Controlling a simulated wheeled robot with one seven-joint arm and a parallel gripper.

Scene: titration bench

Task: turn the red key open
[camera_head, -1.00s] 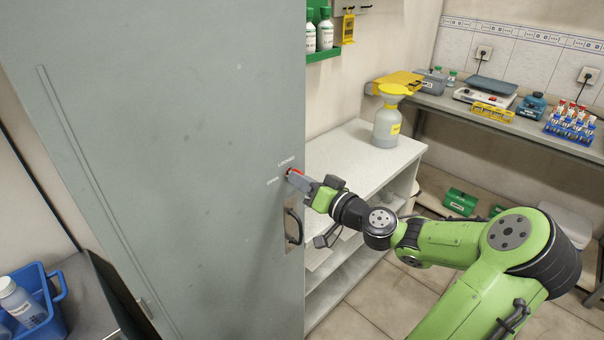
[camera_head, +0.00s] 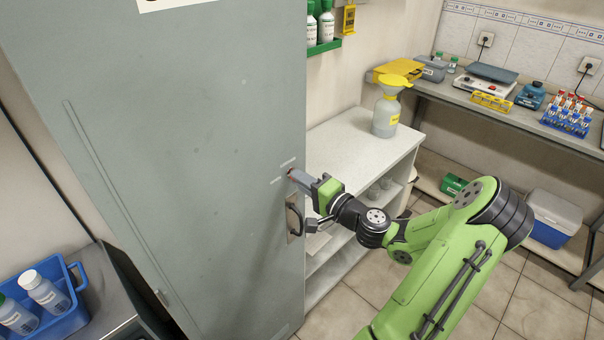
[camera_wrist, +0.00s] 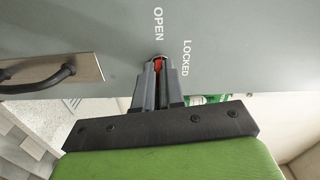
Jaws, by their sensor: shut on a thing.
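The red key (camera_wrist: 158,64) shows between my fingertips in the wrist view, directly in line with the word OPEN on the grey cabinet door (camera_head: 200,150). The word LOCKED stands to its right. My gripper (camera_head: 293,176) is shut on the key at the door's right edge; in the head view only a little red shows at its tips. In the wrist view the two grey fingers (camera_wrist: 158,85) hide most of the key and its lock.
A dark door handle (camera_head: 295,217) on a metal plate sits just below the key, close to my wrist. A white shelf unit (camera_head: 345,150) with a yellow-topped bottle (camera_head: 387,115) stands right of the door. A blue crate of bottles (camera_head: 50,310) is at lower left.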

